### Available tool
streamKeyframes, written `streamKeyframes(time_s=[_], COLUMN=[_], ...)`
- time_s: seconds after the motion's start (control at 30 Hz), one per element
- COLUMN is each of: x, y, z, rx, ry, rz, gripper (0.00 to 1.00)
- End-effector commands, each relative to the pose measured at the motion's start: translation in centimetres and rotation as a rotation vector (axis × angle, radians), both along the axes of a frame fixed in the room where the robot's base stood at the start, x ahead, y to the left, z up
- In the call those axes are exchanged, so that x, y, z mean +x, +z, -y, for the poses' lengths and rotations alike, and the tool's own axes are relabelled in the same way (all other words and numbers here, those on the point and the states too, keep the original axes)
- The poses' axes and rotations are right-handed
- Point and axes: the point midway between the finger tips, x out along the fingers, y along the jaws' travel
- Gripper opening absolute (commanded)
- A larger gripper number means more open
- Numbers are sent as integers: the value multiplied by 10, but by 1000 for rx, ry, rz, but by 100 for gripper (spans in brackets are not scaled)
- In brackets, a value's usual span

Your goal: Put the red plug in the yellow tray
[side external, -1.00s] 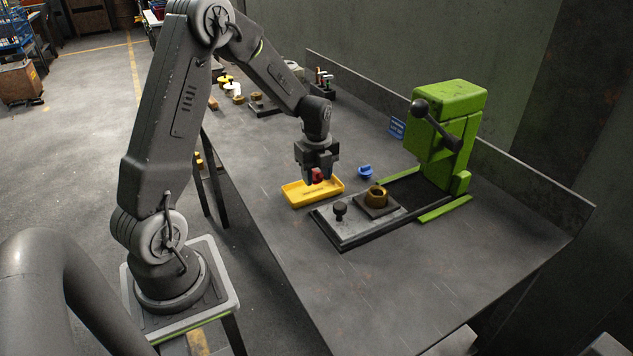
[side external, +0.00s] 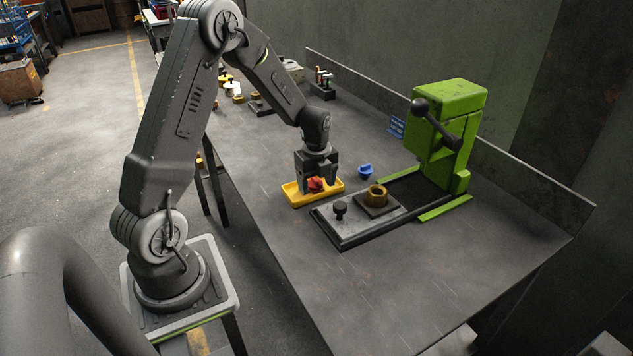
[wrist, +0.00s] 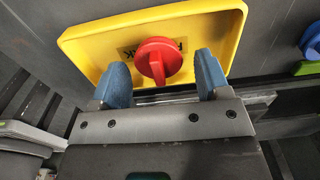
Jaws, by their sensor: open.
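The red plug (side external: 316,184) is in the yellow tray (side external: 331,193), low between the fingers of my gripper (side external: 316,186). In the wrist view the red plug (wrist: 158,60) shows its round top with a raised grip bar, over the floor of the yellow tray (wrist: 100,30). My gripper (wrist: 164,75) is open there, with a blue-padded finger on each side of the plug and gaps between pads and plug. The wrist view shows the tray's label partly covered by the plug.
A blue plug (side external: 365,171) stands on the table right of the tray. A grey fixture plate (side external: 345,228) with a black knob (side external: 340,209) and a brass ring (side external: 377,195) lies nearer. The green press (side external: 450,140) stands at right. The front table is clear.

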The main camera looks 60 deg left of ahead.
Motion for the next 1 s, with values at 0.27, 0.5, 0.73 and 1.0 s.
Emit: streamKeyframes(time_s=[0.27, 0.5, 0.73, 1.0], x=[1, 1, 0, -2], y=[14, 64, 105, 131], z=[0, -1, 0, 7], rx=[2, 4, 2, 7], ry=[0, 0, 0, 36], rz=[3, 6, 3, 13], gripper=[70, 70, 70, 70])
